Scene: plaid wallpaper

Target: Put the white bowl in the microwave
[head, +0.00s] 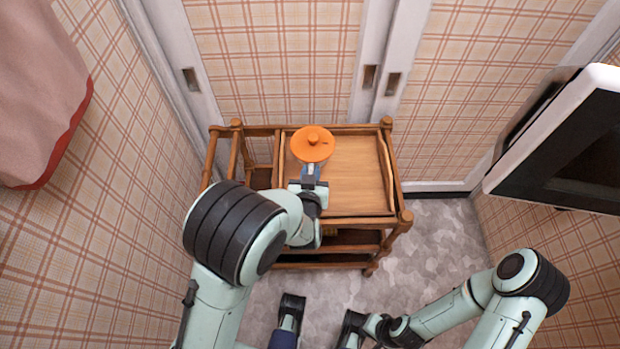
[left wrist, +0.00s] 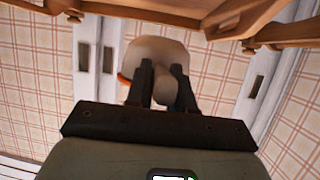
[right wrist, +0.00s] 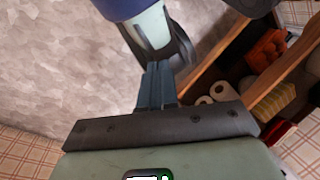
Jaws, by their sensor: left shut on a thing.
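In the head view an orange lid with a knob (head: 312,141) shows above the top of the wooden cart. My left gripper (head: 311,172) is at its near side. In the left wrist view my left fingers (left wrist: 163,85) are shut on a pale, rounded bowl (left wrist: 157,52) with an orange edge on its left; its full shape is partly hidden by the fingers. The microwave (head: 575,145), with a white edge and dark front, is at the right; its inside cannot be made out. My right gripper's fingers (right wrist: 157,85) are together and empty, low over the floor.
The wooden cart (head: 360,185) stands against the far doors, its tray top otherwise bare. Its lower shelf holds an orange thing (right wrist: 266,50), a white cup-like thing (right wrist: 215,92) and a yellow striped thing (right wrist: 272,100). Grey floor (head: 435,240) is clear right of the cart. A pink cloth (head: 40,90) hangs at left.

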